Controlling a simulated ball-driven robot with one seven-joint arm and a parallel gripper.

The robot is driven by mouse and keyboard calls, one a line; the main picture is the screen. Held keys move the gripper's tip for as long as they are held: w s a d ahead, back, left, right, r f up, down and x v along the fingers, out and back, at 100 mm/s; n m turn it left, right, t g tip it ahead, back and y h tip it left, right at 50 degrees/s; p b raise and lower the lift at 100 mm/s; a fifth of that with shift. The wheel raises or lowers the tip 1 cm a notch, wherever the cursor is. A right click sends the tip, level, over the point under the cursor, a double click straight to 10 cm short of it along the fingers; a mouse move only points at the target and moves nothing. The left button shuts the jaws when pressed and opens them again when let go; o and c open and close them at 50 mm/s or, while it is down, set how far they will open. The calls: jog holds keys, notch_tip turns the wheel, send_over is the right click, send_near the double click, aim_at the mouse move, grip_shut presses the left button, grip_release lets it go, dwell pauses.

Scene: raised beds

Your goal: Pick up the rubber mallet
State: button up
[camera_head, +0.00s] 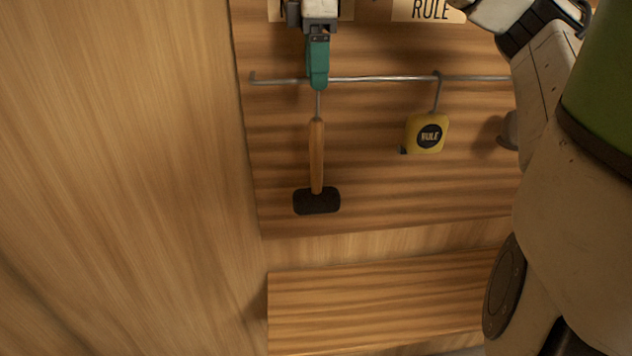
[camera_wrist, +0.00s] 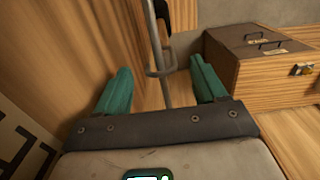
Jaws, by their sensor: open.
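The rubber mallet (camera_head: 317,165) hangs head down on the board in the head view, with a wooden handle and a black head. A thin metal hanger joins its handle top to the rail (camera_head: 375,79). My gripper (camera_head: 318,84) is in front of the rail, its green fingertips just above the handle and in line with it. In the wrist view my gripper (camera_wrist: 160,66) is open, its two green fingers apart, with a metal rod and loop showing between them. A dark piece at the top edge there is too cropped to identify.
A yellow tape measure (camera_head: 427,133) hangs to the right on the same rail. A wooden ledge (camera_head: 375,305) lies below the board. A wooden box (camera_wrist: 265,65) with dark handles stands at right in the wrist view. A plain wooden panel fills the left.

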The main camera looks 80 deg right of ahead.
jog(key=shift+f, duration=1.5)
grip_shut()
